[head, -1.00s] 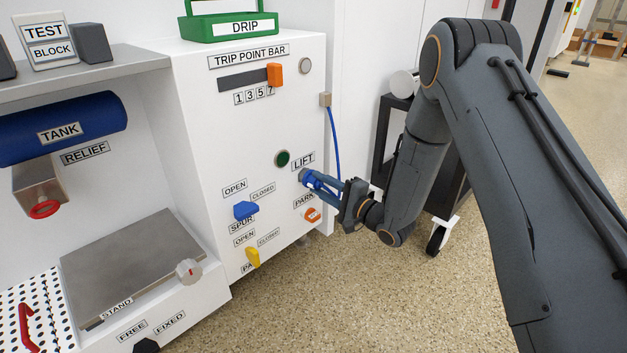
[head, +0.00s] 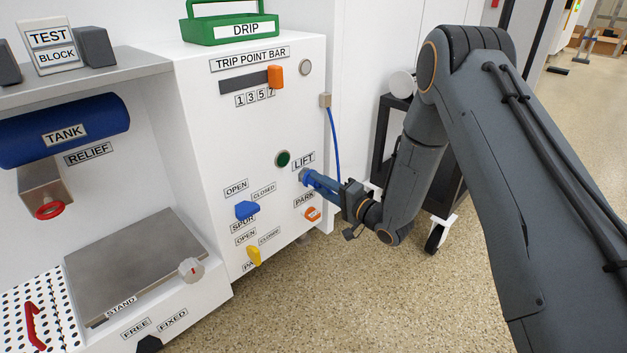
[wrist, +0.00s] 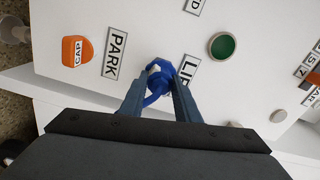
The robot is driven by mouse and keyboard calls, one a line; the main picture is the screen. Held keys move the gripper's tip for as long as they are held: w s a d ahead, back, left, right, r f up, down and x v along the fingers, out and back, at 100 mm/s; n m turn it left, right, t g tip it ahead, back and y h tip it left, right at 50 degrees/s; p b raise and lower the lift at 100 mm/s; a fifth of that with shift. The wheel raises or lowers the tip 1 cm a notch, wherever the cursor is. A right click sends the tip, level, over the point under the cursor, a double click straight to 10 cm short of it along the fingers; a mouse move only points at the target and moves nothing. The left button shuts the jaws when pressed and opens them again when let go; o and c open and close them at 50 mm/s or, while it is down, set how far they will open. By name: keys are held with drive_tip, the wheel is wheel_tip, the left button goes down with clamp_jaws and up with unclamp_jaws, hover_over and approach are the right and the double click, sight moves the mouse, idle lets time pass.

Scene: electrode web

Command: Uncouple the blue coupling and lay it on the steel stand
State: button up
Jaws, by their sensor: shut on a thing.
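The blue coupling (wrist: 158,78) sits at the white panel by the LIFT label, and a blue hose loops at it. My gripper (wrist: 158,92) is shut on the coupling, one finger on each side, in the wrist view. In the head view my gripper (head: 325,185) reaches the panel's right part, and its fingers cover most of the coupling (head: 304,176). I cannot tell whether the coupling is still seated on its port. The steel stand (head: 135,265) is a flat, bare grey plate at the lower left, marked STAND.
An orange cap (head: 312,214) is by the PARK label below the coupling. A blue lever (head: 246,210) and a yellow lever (head: 254,256) stick out between coupling and stand. A knob (head: 191,270) stands at the stand's right edge. The blue tank (head: 65,130) overhangs the upper left.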

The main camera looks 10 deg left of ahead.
drive_tip(key=shift+n+p, duration=0.55)
drive_tip(key=shift+n, duration=1.35)
drive_tip(key=shift+p+v, duration=0.55)
drive_tip(key=shift+v, duration=0.25)
drive_tip(key=shift+p+v, duration=0.55)
drive_tip(key=shift+v, duration=0.6)
